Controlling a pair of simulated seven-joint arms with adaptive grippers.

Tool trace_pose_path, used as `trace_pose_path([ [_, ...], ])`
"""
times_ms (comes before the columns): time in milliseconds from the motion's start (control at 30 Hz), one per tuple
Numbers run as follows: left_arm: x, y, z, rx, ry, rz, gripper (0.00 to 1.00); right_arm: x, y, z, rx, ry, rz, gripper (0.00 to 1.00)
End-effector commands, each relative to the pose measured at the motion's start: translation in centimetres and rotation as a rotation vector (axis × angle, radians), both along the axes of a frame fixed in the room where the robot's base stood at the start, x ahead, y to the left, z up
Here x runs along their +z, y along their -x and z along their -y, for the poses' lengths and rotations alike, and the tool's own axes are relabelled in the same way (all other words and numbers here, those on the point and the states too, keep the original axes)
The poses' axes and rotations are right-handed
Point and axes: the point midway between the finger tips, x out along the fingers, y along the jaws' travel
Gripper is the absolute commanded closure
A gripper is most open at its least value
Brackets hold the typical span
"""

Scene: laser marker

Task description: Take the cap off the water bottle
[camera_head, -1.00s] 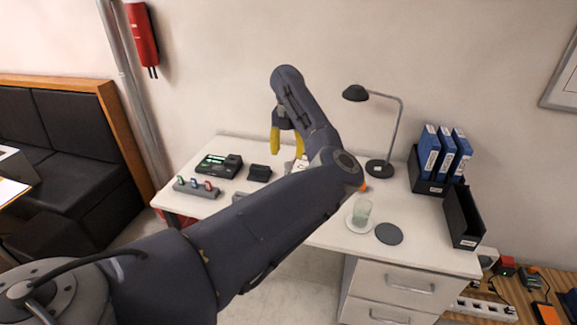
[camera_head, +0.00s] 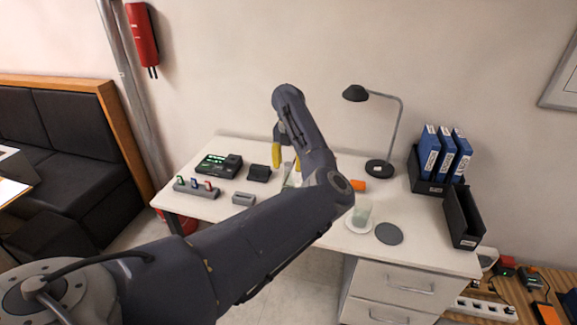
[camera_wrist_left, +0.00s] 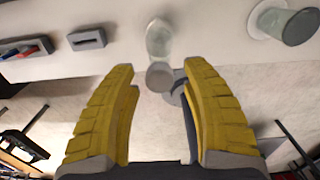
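The clear water bottle (camera_head: 289,174) stands on the white desk, partly hidden by my left arm in the head view. In the left wrist view, the bottle (camera_wrist_left: 158,38) shows from above, with its round grey cap (camera_wrist_left: 160,76) facing the camera. My left gripper (camera_head: 287,167) is above the bottle with its yellow fingers apart. In the left wrist view, my left gripper (camera_wrist_left: 159,68) is open and empty, with the cap showing between the fingertips. I cannot tell the height gap between fingers and cap. My right gripper is not in view.
On the white desk (camera_head: 430,249) stand a glass (camera_head: 362,211), a dark coaster (camera_head: 389,233), an orange object (camera_head: 358,185), a lamp (camera_head: 380,168) and binders (camera_head: 429,150). A grey block (camera_head: 243,198), a rack (camera_head: 196,188) and a black device (camera_head: 219,165) are at the left.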

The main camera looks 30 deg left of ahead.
Motion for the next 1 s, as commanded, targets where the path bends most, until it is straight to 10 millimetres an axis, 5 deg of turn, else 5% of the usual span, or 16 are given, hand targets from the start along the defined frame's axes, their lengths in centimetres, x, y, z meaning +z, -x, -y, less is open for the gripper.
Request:
trace_pose_path([
  [300, 0.0, 0.0, 0.0, 0.000, 0.000, 0.000, 0.90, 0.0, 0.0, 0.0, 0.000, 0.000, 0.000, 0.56],
  [767, 0.4, 0.0, 0.0, 0.000, 0.001, 0.001, 0.91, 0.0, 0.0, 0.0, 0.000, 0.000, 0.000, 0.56],
  [1000, 2.7, -0.1, 0.0, 0.002, 0.001, 0.003, 0.91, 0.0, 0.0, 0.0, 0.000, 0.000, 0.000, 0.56],
])
